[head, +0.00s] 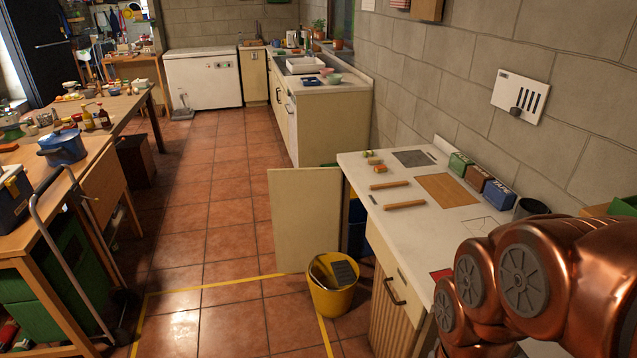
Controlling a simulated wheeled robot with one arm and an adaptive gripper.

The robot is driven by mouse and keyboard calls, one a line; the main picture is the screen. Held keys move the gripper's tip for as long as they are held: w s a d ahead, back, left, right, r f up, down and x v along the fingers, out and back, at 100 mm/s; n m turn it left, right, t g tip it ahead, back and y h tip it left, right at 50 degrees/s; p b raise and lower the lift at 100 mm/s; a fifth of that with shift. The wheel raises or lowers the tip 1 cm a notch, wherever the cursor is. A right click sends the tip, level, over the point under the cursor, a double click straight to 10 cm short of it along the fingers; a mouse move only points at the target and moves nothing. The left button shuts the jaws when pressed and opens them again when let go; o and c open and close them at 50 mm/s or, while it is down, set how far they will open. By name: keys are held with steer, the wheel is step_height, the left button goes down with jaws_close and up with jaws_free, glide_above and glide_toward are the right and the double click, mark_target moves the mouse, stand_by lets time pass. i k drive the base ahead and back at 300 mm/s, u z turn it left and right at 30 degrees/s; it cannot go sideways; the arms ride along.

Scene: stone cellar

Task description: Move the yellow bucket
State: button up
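The yellow bucket (329,298) stands upright on the tiled floor, near the front of the white-topped counter and just below an open cabinet door. A dark flat item and a brown item stick out of its top; I cannot tell exactly what they are. My copper-coloured arm fills the lower right of the head view, over the near end of the counter. My gripper itself is not in view, so its state and what it holds are hidden.
The open cabinet door (304,222) stands out beside the bucket. The counter (407,227) is to its right. Yellow tape (218,284) marks the floor. A hand truck (72,250) and wooden table (88,150) are at left. Open tiled floor (215,215) lies between.

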mark_target(332, 301)
steer(key=z, duration=0.05)
steer(key=k, duration=0.25)
steer(key=u, duration=1)
steer(key=i, duration=1.85)
steer(key=u, duration=0.5)
